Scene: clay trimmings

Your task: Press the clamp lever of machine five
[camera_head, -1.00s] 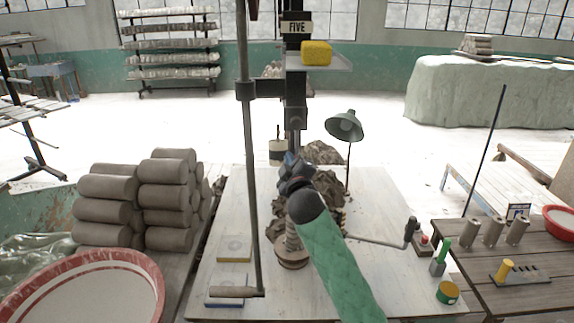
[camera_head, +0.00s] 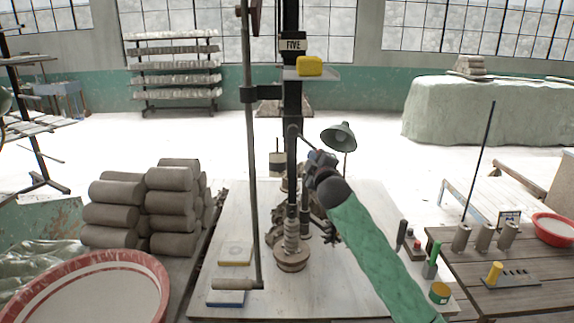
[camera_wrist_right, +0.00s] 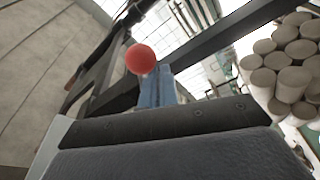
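Machine five (camera_head: 291,110) stands on the pale bench, with a FIVE sign (camera_head: 293,44) on its dark column. My right gripper (camera_head: 312,157) reaches in from the lower right and is beside the column, above the bench. In the right wrist view its blue fingers (camera_wrist_right: 155,90) look shut together. A red ball knob (camera_wrist_right: 140,58) shows close to the fingertips there; I cannot tell whether they touch. A thin dark bent lever (camera_head: 298,134) stands between the column and my gripper in the head view. My left gripper is not in view.
A long upright rod (camera_head: 249,170) with a wooden handle (camera_head: 238,284) stands left of the column. A spindle (camera_head: 291,250) and a desk lamp (camera_head: 339,136) are close to my arm. Stacked clay rolls (camera_head: 165,205) and a red-rimmed basin (camera_head: 85,290) are at left.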

